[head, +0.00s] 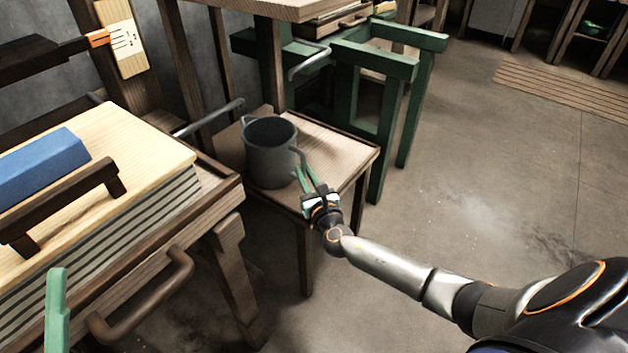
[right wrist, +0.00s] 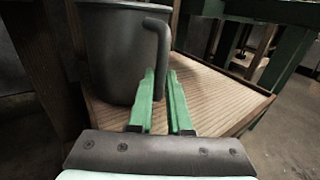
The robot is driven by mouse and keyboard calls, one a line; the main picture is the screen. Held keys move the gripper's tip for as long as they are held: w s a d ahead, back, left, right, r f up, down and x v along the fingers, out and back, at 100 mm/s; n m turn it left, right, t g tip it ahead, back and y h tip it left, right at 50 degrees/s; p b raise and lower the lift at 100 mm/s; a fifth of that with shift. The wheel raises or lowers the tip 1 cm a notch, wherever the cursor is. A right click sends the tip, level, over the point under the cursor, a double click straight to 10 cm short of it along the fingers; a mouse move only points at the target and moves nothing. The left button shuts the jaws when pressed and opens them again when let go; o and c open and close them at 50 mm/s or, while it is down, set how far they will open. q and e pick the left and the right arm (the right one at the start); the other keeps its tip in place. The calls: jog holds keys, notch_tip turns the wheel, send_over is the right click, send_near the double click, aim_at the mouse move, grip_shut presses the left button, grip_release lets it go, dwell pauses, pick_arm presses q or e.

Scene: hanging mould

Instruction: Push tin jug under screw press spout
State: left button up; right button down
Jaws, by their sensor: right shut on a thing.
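The grey tin jug (head: 270,155) stands upright on a small wooden table, its handle towards the right. My right gripper (head: 305,178) has its green fingers at the handle; in the right wrist view the jug (right wrist: 115,55) is close, with the handle (right wrist: 160,60) down at the fingers (right wrist: 162,95). It is shut on the handle. A grey metal bar (head: 208,118) reaches towards the jug from the left, and another curved one (head: 308,62) is behind it; I cannot tell whether either is the press spout. A light green finger (head: 57,310) at lower left looks like my left gripper; the rest is hidden.
The small table (head: 345,150) has bare top to the jug's right. Dark green trestles (head: 390,120) stand behind it. A wooden bench with a layered stack (head: 110,225) and blue block (head: 40,165) is at left. The floor at right is open.

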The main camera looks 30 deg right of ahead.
aim_at(282, 169)
jog(key=w, duration=0.1)
jog(key=w+a, duration=0.1)
jog(key=w, duration=0.1)
jog(key=shift+a, duration=0.2)
jog(key=shift+w+a, duration=0.35)
jog(key=shift+w, duration=0.45)
jog(key=shift+w+a, duration=0.3)
jog(key=shift+w, duration=0.45)
jog(key=shift+w+a, duration=0.35)
jog(key=shift+w, duration=0.45)
jog(key=c, duration=0.8)
grip_release()
jog(key=shift+o, duration=0.2)
